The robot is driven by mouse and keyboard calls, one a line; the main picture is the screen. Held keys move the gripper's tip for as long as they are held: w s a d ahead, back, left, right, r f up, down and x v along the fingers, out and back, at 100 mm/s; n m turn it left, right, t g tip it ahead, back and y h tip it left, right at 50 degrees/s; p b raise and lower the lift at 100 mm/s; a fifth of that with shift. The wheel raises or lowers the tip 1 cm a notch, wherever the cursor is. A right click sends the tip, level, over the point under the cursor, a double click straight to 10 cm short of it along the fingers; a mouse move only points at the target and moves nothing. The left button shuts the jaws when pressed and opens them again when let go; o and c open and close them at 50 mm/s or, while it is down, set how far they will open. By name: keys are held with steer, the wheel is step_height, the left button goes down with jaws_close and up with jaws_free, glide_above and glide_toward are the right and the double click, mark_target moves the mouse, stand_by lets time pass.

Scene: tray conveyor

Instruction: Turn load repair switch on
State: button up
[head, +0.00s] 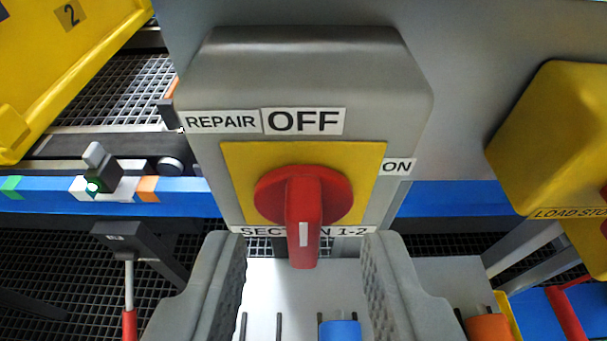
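The repair switch (303,210) is a red rotary knob on a yellow plate, set on a grey box (310,75). Labels on the box read REPAIR, OFF, ON at the right, and SECTION 1-2 below, partly covered by the knob. The knob's handle with its white mark points straight down in the picture. My gripper (304,250) is open. Its two grey fingers stand left and right of the handle's lower end, apart from it, with nothing between them that I can see held.
A yellow box (560,130) labelled LOAD STO..., cut off, is at the right. A blue rail (180,197) with a sensor (100,170) runs behind at the left. A yellow tray marked 2 (60,70) is upper left. A red-handled tool (129,300) stands lower left.

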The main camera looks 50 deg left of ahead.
mark_target(327, 209)
steer(key=shift+x, duration=1.2)
steer(key=shift+c, duration=0.2)
jaws_close()
steer(key=shift+d, duration=0.1)
steer(key=m+g+y, duration=0.1)
steer(key=m, duration=0.1)
steer(key=w+m+g+y, duration=0.1)
steer(key=m, duration=0.1)
steer(key=d+m+y, duration=0.1)
steer(key=m, duration=0.1)
steer(key=shift+w+f+g, duration=0.25)
steer(key=shift+f+g, duration=0.15)
steer(key=m, duration=0.1)
steer(key=m+y, duration=0.1)
steer(key=m, duration=0.1)
steer(key=shift+w+d+f+g+y, duration=0.2)
steer(key=shift+f+g+y, duration=0.1)
steer(key=shift+f+g, duration=0.1)
steer(key=shift+f+m+y, duration=0.25)
steer(key=shift+m+y, duration=0.25)
steer(key=shift+m, duration=0.6)
steer(key=shift+f+m+y, duration=0.25)
steer(key=shift+m+y, duration=0.25)
steer(key=shift+m, duration=0.6)
